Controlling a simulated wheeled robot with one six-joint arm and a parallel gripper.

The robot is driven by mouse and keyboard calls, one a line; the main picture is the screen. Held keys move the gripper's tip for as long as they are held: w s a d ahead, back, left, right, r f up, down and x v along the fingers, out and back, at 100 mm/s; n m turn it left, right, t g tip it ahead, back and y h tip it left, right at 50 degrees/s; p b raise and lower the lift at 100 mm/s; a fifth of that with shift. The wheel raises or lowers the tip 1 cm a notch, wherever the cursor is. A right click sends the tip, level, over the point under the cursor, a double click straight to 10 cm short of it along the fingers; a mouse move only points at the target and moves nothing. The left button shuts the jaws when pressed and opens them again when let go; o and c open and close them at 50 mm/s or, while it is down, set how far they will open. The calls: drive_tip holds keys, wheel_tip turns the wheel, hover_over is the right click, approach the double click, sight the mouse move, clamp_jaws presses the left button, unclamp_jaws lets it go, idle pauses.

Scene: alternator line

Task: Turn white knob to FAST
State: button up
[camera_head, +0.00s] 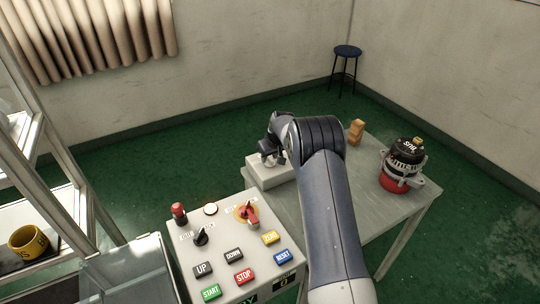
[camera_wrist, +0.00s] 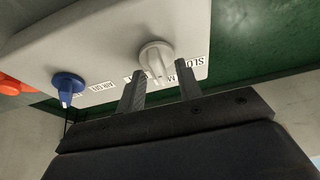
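The white knob (camera_wrist: 157,58) is on the face of a light grey control box (camera_wrist: 105,30), which also shows on the table in the head view (camera_head: 262,177). The knob's raised grip runs down the picture, and a SLOW label is to its right. The other labels by it are partly hidden by a finger. My gripper (camera_wrist: 160,69) is open, with its two fingertips apart on either side of the knob's lower end in the picture. I cannot tell whether they touch it. In the head view my gripper (camera_head: 271,155) is at the box, mostly hidden by my arm.
A blue knob (camera_wrist: 67,86) and a red part (camera_wrist: 14,82) are left on the same box. A larger button panel (camera_head: 221,262) stands in front of the table (camera_head: 387,222).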

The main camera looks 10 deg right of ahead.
drive_tip(key=shift+c, duration=0.5)
clamp_jaws()
drive_tip(key=shift+f+m+b, duration=0.1)
drive_tip(key=shift+m+b, duration=0.2)
drive_tip(key=shift+b, duration=0.1)
drive_tip(key=shift+m+h+b, duration=0.5)
drive_tip(key=shift+m+b, duration=0.3)
drive_tip(key=shift+m, duration=0.2)
drive_tip(key=m+h+b, duration=0.2)
drive_tip(key=m+b, duration=0.1)
drive_tip(key=m, duration=0.2)
drive_tip(key=shift+a, duration=0.1)
drive_tip(key=shift+m, duration=0.3)
drive_tip(key=shift+o, duration=0.5)
unclamp_jaws()
drive_tip(key=shift+r, duration=0.2)
